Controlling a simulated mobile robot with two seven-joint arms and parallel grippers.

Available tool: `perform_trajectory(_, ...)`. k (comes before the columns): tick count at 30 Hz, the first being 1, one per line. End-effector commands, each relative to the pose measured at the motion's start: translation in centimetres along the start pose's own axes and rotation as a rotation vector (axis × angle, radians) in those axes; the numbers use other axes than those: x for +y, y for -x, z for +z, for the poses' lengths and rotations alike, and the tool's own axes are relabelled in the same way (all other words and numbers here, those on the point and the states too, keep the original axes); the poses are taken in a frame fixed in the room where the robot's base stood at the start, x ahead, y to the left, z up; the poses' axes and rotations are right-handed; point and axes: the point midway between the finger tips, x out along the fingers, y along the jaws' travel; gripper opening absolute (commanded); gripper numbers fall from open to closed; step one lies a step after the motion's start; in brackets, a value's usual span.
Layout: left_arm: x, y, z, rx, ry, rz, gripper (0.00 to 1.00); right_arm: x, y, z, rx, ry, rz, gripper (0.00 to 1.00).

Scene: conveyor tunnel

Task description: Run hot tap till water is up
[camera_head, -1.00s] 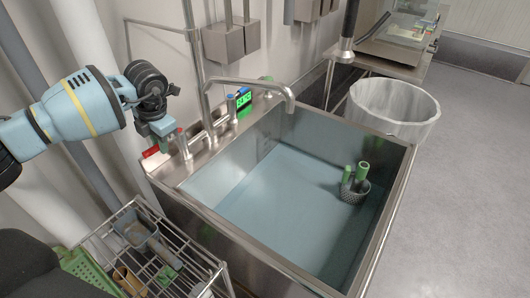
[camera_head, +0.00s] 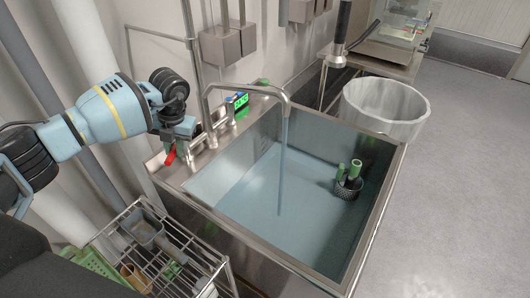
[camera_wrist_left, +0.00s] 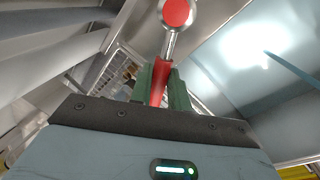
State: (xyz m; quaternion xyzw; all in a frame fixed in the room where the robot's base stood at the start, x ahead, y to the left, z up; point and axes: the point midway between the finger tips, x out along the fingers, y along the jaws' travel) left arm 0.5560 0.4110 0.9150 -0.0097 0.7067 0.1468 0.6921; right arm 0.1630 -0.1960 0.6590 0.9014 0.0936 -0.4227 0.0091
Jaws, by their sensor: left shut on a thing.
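The hot tap's red lever (camera_head: 170,157) is at the left end of the steel faucet. My left gripper (camera_head: 177,146) is shut on this lever. In the left wrist view, the red lever (camera_wrist_left: 159,80) sits between the green fingers, below a round red cap (camera_wrist_left: 176,12). The faucet spout (camera_head: 247,87) arches over the sink (camera_head: 376,203), and a stream of water (camera_head: 282,165) falls from it into the basin. Bluish water (camera_head: 250,208) covers the basin floor. My right gripper is out of view.
A dark basket (camera_head: 348,188) with green-topped items stands at the basin's right. A wire rack (camera_head: 187,237) with tools stands in front at left. A lined bin (camera_head: 385,108) stands beyond the sink. Pipes run along the left wall. The floor at right is clear.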

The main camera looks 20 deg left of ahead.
Motion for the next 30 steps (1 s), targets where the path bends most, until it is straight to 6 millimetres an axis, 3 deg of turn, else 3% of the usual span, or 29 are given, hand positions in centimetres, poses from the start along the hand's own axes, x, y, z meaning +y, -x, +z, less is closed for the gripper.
perform_trajectory(12, -2.8, 0.8, 1.0, 0.084, 0.445, -0.002, 0.0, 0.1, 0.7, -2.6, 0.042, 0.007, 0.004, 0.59)
perform_trajectory(23, -3.0, 0.7, 1.0, 0.091, 0.48, -0.001, 0.0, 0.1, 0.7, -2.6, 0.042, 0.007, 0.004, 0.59)
perform_trajectory(30, -4.2, 0.9, 2.3, 0.142, 0.73, -0.001, 0.0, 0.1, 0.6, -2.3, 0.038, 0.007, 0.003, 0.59)
